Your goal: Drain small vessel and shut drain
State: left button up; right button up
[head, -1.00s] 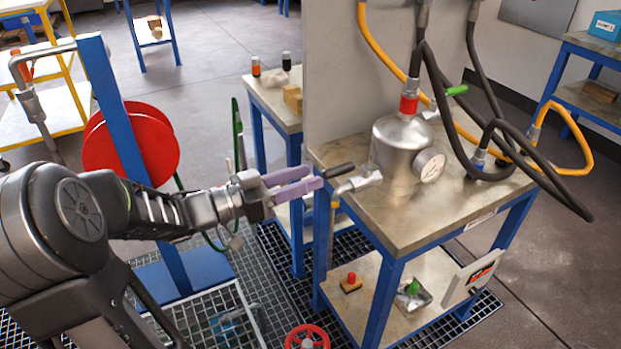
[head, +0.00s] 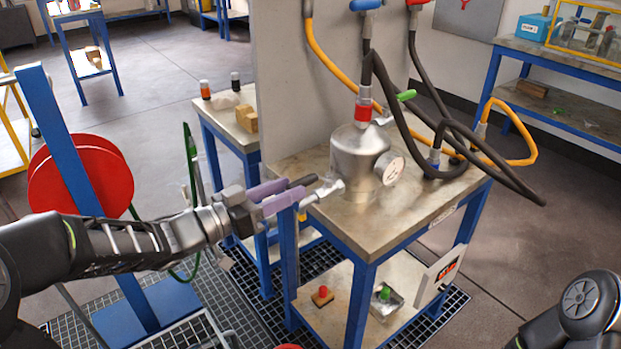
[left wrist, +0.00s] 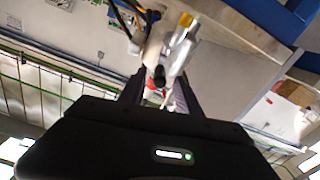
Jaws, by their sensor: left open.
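The small silver vessel (head: 358,165) with a round gauge (head: 390,169) stands on the blue-framed bench. Its drain valve (head: 327,190) sticks out at the lower left and carries a black lever handle (head: 302,181). My left gripper (head: 296,188) has purple fingers and is open at the handle. In the left wrist view, the handle's dark end (left wrist: 159,76) and the silver valve (left wrist: 181,50) show ahead of the fingers, between their lines. I cannot tell whether the fingers touch the handle. Whether liquid flows is not visible. My right gripper is out of view.
Black and yellow hoses (head: 318,60) hang behind the vessel. A grey panel (head: 285,90) rises behind the bench (head: 420,200). A red reel (head: 80,175) stands at the left. The lower shelf (head: 335,325) holds red and green knobbed parts. Floor grating lies below.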

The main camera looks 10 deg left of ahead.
aim_at(312, 179)
pick_arm(q)
jog(key=x, duration=0.7)
jog(key=shift+c, duration=0.3)
grip_shut()
dwell(1.0)
